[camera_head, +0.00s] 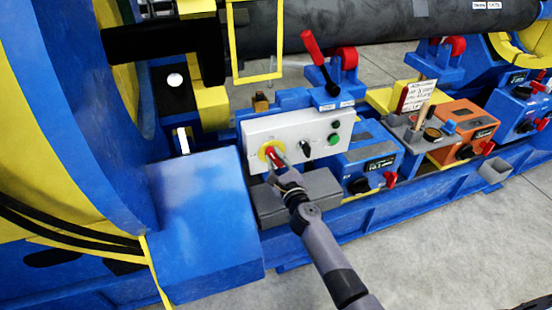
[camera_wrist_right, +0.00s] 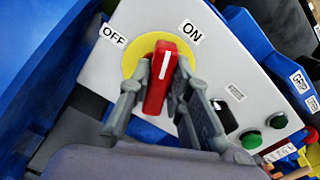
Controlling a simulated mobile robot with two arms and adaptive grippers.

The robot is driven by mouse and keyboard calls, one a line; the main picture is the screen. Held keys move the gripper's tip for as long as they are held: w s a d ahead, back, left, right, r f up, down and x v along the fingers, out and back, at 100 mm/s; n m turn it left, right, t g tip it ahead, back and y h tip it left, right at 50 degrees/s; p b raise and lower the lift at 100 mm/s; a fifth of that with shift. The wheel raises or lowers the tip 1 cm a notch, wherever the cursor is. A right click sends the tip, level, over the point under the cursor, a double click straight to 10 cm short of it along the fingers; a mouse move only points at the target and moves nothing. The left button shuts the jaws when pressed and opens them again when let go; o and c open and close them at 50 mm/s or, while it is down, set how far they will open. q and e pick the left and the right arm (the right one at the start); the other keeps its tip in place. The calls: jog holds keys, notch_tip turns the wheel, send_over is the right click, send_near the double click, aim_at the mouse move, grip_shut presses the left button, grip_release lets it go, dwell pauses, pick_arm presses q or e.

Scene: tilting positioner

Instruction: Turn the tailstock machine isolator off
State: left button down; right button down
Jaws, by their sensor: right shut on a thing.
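The isolator is a red rotary handle (camera_wrist_right: 162,75) on a yellow disc (camera_wrist_right: 130,62), mounted on a white panel (camera_head: 300,127). In the right wrist view an OFF label (camera_wrist_right: 113,35) sits at the upper left of the disc and an ON label (camera_wrist_right: 190,32) at its upper right. The white line on the handle points up, nearer to ON than OFF. My right gripper (camera_wrist_right: 161,88) has one finger on each side of the handle and is shut on it. In the head view my right gripper (camera_head: 277,164) hides part of the handle. My left gripper is not in view.
A black knob (camera_head: 304,148) and green buttons (camera_head: 334,139) sit right of the isolator on the panel. A grey box (camera_head: 310,198) lies below it. A red-handled lever (camera_head: 315,52) stands above. A large blue housing (camera_head: 205,215) is at the left; open floor (camera_head: 450,235) lies at the lower right.

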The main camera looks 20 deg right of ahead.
jog(key=n, duration=0.6)
jog(key=shift+a+f+n+p, duration=0.15)
jog(key=shift+a+n+p, duration=0.05)
jog(key=shift+n+p, duration=0.15)
jog(key=n, duration=0.4)
jog(key=n+p, duration=0.1)
jog(key=n, duration=0.1)
jog(key=shift+f, duration=0.3)
jog(key=c, duration=1.5)
grip_release()
jog(key=shift+s, duration=0.1)
jog(key=s, duration=1.2)
jog(key=shift+d, duration=0.15)
